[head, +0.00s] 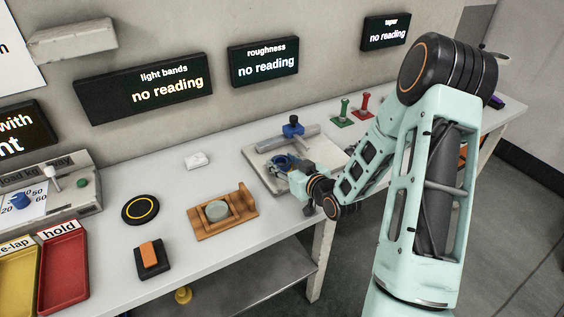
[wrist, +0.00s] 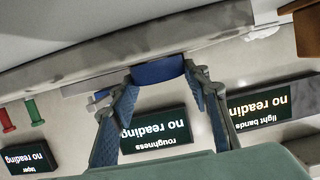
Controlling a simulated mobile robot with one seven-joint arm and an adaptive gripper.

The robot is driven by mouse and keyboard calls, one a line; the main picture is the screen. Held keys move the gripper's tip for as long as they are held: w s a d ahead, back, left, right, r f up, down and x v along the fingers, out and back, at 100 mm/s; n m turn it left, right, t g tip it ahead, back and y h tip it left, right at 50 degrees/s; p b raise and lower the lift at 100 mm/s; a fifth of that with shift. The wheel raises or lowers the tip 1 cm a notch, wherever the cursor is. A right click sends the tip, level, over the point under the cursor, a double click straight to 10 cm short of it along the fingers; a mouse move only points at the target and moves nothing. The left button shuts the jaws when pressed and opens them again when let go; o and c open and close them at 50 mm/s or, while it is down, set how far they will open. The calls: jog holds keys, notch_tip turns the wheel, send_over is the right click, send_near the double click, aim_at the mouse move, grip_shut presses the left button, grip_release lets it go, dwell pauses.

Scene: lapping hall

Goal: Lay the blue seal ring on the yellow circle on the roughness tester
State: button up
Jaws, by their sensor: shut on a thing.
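The roughness tester (head: 262,146) is a pale plate on the bench with a grey bar and a blue-topped part across it, below the "roughness" display. My gripper (head: 281,163) is low over the near part of this plate. In the wrist view my gripper (wrist: 160,80) has its two fingers closed on the blue seal ring (wrist: 157,71), seen edge-on between the fingertips. I cannot tell whether the ring touches the plate. The yellow circle on the tester does not show; my gripper and arm cover part of the plate.
A black disc with a yellow ring (head: 140,208) and a wooden holder with a grey-green disc (head: 217,211) stand left of the tester. Green (head: 343,113) and red (head: 363,106) upright pieces stand to the right. A small white block (head: 197,160) lies behind. Bench between them is clear.

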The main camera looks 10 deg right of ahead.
jog(key=shift+f, duration=0.15)
jog(key=o, duration=1.3)
jog(key=shift+r, duration=0.25)
jog(key=v, duration=1.2)
jog(key=shift+f+p, duration=0.1)
jog(key=shift+p, duration=0.25)
